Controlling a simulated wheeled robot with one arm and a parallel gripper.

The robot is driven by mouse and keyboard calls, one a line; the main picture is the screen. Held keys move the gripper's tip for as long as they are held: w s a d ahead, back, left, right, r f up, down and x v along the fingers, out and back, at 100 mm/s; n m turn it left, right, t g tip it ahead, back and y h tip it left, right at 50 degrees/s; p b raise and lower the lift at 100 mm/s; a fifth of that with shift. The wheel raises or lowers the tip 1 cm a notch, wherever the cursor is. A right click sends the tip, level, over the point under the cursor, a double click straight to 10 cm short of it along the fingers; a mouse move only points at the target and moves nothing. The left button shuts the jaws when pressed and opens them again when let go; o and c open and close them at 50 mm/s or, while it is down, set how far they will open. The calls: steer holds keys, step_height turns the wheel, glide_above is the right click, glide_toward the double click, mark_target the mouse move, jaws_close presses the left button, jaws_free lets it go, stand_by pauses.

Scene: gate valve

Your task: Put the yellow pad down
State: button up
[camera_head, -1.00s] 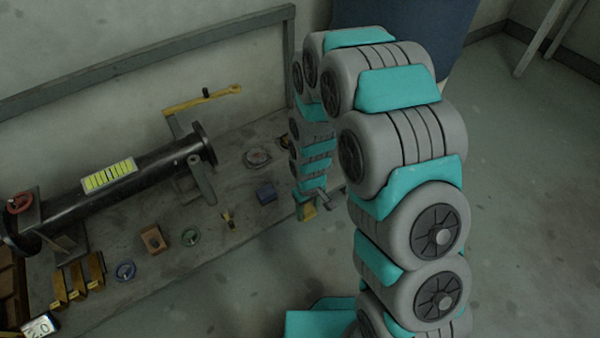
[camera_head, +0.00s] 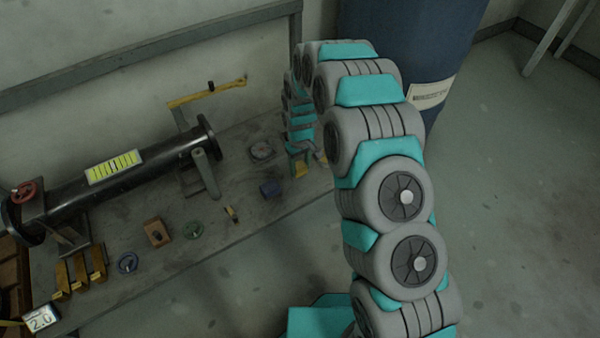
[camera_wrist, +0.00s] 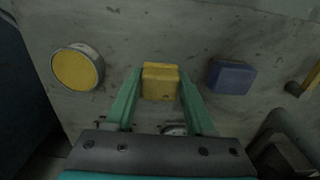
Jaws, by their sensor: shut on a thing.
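The yellow pad (camera_wrist: 160,82) is a small block between the two green fingers of my gripper (camera_wrist: 160,98) in the wrist view. The fingers are shut on its sides. In the head view the yellow pad (camera_head: 300,170) shows small below my gripper (camera_head: 301,154), at the right end of the bench (camera_head: 235,172). My arm hides part of that area. I cannot tell whether the pad touches the bench top.
A blue block (camera_wrist: 231,77) lies right of the pad, and a round yellow-faced thing (camera_wrist: 78,67) left of it. A black pipe (camera_head: 130,172) with a red handwheel (camera_head: 23,192) runs along the bench. A blue drum (camera_head: 425,50) stands behind my arm.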

mark_target(300, 172)
steer(key=shift+f, duration=1.85)
steer(key=shift+r, duration=0.1)
steer(key=o, duration=1.2)
step_height(300, 172, up, 12)
steer(key=shift+w+f+p, duration=0.1)
steer(key=shift+f+p, duration=0.1)
steer(key=shift+p, duration=0.15)
steer(key=shift+r, duration=0.35)
